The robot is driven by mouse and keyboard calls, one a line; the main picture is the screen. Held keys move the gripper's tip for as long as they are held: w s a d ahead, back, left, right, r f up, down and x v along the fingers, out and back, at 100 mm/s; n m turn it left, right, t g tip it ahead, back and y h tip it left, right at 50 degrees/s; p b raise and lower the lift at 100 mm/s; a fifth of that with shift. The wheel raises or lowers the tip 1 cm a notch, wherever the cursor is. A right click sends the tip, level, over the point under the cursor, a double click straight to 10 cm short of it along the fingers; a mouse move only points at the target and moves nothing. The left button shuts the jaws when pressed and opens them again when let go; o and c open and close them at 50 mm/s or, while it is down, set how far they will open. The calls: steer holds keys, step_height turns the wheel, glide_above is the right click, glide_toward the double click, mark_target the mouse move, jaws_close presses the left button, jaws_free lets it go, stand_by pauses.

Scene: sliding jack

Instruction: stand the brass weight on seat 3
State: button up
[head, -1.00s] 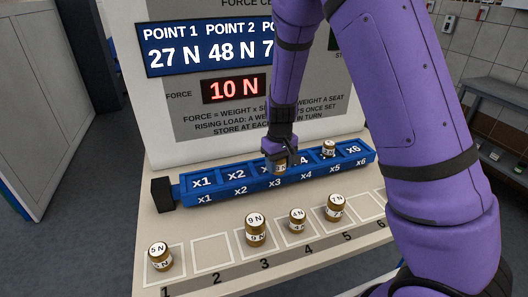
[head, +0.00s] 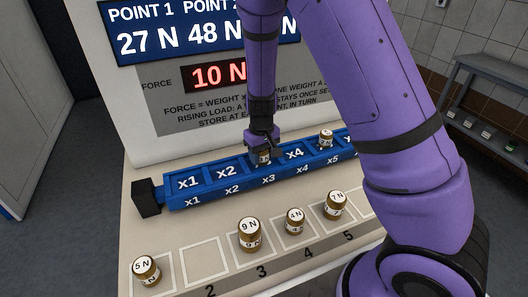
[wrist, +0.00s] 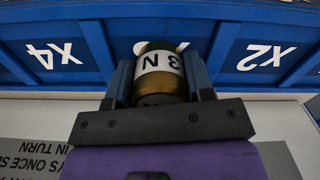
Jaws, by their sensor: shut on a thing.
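The brass weight in my gripper (head: 262,157) has a white band reading 3 N in the wrist view (wrist: 160,63). My gripper is shut on it, with one finger on each side. The weight is at the x3 seat of the blue rack (head: 218,192), between the x2 seat (head: 228,171) and the x4 seat (head: 294,153). I cannot tell whether its base touches the seat floor. Another brass weight (head: 326,138) stands in the x5 seat. The x3 seat's upper label is mostly hidden by the gripper and weight.
On the bench squares in front stand a 5 N weight (head: 146,270), a 9 N weight (head: 250,234), a 4 N weight (head: 294,221) and a 7 N weight (head: 335,205). Square 2 (head: 204,259) is empty. The red display (head: 214,76) reads 10 N. A black block (head: 146,198) caps the rack's left end.

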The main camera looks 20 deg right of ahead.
steer(key=shift+f, duration=0.1)
steer(key=o, duration=1.1)
step_height(320, 180, up, 12)
steer(key=shift+r, duration=0.25)
steer(key=s+d+r+m+t+y, duration=0.1)
steer(key=s+d+r, duration=0.1)
steer(key=s+r, duration=0.5)
steer(key=s+d+r+t+y, duration=0.1)
steer(key=s+d+r, duration=0.2)
steer(key=s+r, duration=0.35)
steer(key=shift+s+d+r+m+t+h, duration=0.2)
steer(key=shift+s+d+r+t+h, duration=0.25)
steer(key=shift+s+r, duration=1.3)
steer(key=shift+s+d+r+m+t+h, duration=0.2)
steer(key=shift+s+r+t, duration=0.45)
steer(key=shift+s, duration=2.1)
steer(key=shift+s+d+r+m+t+h, duration=0.2)
steer(key=shift+s+d+r+t+h, duration=0.25)
steer(key=shift+s+r, duration=1.35)
